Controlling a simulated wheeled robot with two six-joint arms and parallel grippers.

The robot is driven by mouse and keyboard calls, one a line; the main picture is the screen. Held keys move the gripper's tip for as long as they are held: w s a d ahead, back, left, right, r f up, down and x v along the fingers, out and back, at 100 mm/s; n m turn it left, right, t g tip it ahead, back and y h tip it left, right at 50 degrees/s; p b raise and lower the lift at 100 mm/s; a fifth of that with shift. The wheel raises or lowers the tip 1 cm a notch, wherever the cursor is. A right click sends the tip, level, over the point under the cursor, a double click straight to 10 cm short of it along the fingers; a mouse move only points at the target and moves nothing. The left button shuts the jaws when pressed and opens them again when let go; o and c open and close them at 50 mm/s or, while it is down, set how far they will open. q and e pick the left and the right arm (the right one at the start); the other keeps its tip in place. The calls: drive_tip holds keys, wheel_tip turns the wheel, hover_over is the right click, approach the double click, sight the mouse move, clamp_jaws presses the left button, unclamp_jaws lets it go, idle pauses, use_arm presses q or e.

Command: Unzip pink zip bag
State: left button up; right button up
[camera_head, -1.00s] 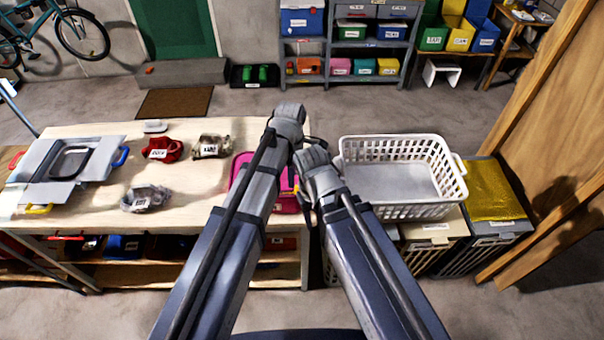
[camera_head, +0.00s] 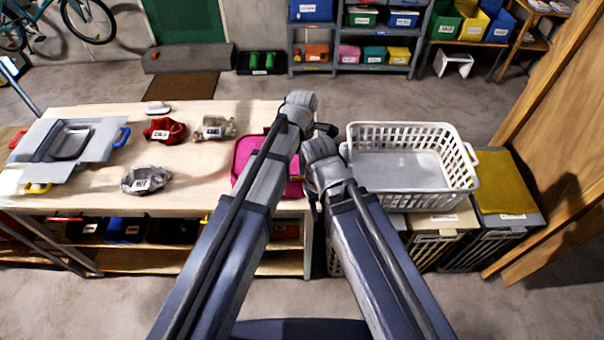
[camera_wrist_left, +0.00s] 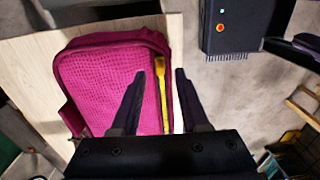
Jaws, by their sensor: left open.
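The pink zip bag (camera_head: 246,155) lies on the right end of the wooden workbench, partly hidden behind my left arm. In the left wrist view the bag (camera_wrist_left: 105,75) shows a textured pink top, with a yellow strip (camera_wrist_left: 162,92) along its right side. My left gripper (camera_wrist_left: 160,74) is open, with its fingertips on either side of the yellow strip in that view. I cannot tell whether they touch it. My right arm's wrist (camera_head: 322,168) is beside the left one, near the bench's right end; its jaws cannot be made out.
The workbench (camera_head: 100,190) also holds a grey tray (camera_head: 70,145), a red item (camera_head: 164,130) and other small labelled items. A white laundry basket (camera_head: 410,195) stands right of my arms on bins. Shelves with coloured boxes stand behind, across open floor.

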use_arm(q)
drive_tip(key=shift+f+b, duration=0.85)
drive_tip(key=shift+f, duration=0.5)
use_arm(e)
wheel_tip(320, 180, down, 3)
drive_tip(key=shift+r, duration=0.2)
use_arm(q)
clamp_jaws()
